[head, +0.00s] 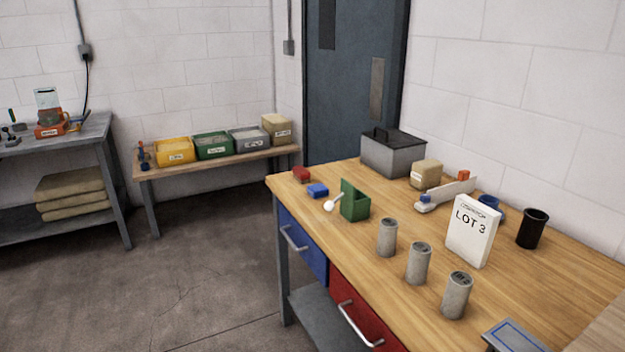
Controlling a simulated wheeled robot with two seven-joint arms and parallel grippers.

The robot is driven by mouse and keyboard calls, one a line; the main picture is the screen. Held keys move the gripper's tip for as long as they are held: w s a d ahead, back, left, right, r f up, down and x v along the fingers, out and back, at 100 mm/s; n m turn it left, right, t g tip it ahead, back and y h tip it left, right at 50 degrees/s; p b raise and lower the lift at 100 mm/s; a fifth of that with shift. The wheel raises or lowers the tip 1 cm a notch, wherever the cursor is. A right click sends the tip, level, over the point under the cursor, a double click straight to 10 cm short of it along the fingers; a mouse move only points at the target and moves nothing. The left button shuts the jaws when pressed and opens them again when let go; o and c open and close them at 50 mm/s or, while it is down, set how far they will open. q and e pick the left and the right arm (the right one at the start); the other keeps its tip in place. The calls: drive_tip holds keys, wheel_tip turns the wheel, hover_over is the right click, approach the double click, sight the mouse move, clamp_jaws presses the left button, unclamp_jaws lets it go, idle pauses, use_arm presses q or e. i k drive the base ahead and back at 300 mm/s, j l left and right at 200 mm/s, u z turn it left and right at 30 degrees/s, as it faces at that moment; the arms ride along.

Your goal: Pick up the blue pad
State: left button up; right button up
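Neither of my grippers shows in the head view. Nothing touches the blue pad from above.
Several grey cans (418,263), a white LOT 3 card (472,230), a black cup (532,228) and a grey lidded box (392,153) stand on the bench. A blue-outlined plate (513,336) lies at the front. Floor (215,260) left of the bench is clear.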

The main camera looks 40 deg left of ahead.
sight(318, 190)
drive_tip(key=i+j, duration=0.1)
drive_tip(key=j, duration=0.25)
drive_tip(key=i+j, duration=0.15)
drive_tip(key=j, duration=0.2)
drive_tip(key=i+j, duration=0.1)
drive_tip(key=j, duration=0.25)
drive_tip(key=i+j, duration=0.15)
drive_tip(key=j, duration=0.2)
drive_tip(key=i+j, duration=0.1)
drive_tip(key=j, duration=0.25)
